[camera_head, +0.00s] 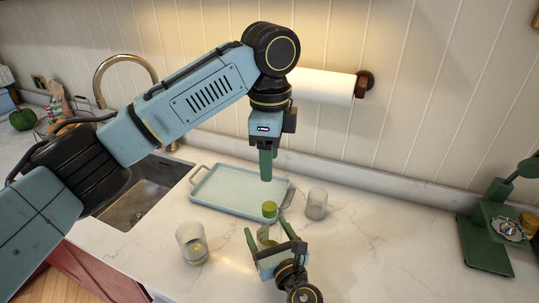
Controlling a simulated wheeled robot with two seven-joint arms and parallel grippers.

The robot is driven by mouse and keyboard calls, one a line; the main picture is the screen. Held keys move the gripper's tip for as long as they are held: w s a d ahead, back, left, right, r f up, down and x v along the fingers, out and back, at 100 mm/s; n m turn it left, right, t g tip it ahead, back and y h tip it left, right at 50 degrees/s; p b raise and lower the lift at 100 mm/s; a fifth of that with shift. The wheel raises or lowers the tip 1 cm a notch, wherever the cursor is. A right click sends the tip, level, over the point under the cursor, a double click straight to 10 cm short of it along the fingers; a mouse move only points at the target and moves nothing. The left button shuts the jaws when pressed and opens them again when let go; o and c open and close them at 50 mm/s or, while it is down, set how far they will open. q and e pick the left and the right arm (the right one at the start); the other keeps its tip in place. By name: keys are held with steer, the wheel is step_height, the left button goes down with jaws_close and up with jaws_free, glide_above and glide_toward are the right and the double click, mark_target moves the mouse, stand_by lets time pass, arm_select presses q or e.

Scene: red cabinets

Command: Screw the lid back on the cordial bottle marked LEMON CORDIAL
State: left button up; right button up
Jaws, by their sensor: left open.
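A small bottle (264,236) of greenish-yellow glass stands on the counter near the tray's front right corner. A green lid (269,209) shows at its top; I cannot tell whether it is seated or screwed down. No label can be read. My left gripper (266,178) points straight down above the lid, open and empty, with a gap between its fingertips and the lid. My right gripper (266,224) comes in from the front, its two green fingers spread apart on either side of the bottle. Its palm hides the bottle's lower part.
A pale green tray (222,206) lies behind the bottle. A sink (131,205) is at left, a green kitchen scale-like device (493,228) at far right. The counter between is clear.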

steer(key=v, duration=1.3)
steer(key=shift+s, duration=0.1)
